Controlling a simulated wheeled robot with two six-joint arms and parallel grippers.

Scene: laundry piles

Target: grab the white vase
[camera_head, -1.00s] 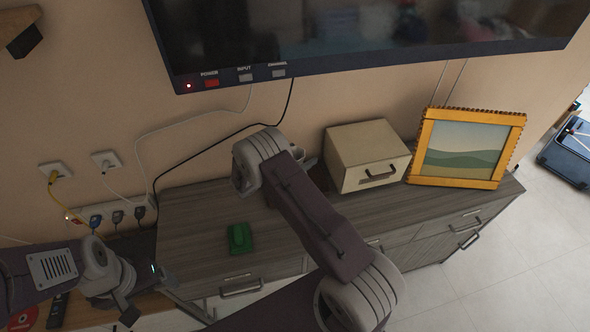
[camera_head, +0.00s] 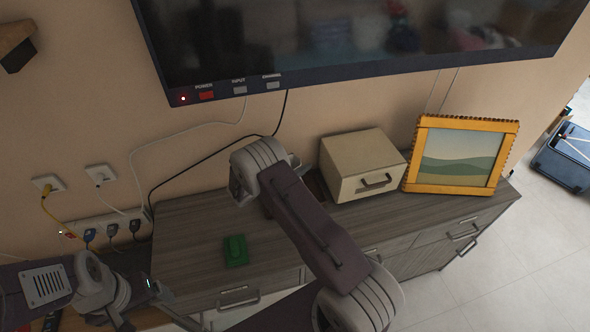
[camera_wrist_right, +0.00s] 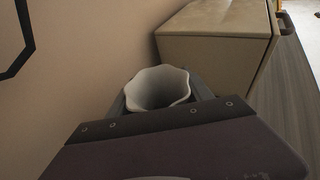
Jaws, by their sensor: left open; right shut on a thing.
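The white vase (camera_wrist_right: 158,88) shows its open, wavy rim in the right wrist view. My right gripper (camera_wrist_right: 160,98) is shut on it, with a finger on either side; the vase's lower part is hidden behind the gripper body. In the head view my right arm covers the vase and the right gripper's fingers. My left gripper (camera_head: 155,312) is open and empty at the lower left, by the cabinet's front left corner.
A beige box (camera_head: 362,168) and an orange picture frame (camera_head: 462,157) stand on the grey wooden cabinet (camera_head: 185,235). A green object (camera_head: 236,250) lies near its front edge. A television (camera_head: 350,45) hangs above. Cables and sockets (camera_head: 112,229) are at the left.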

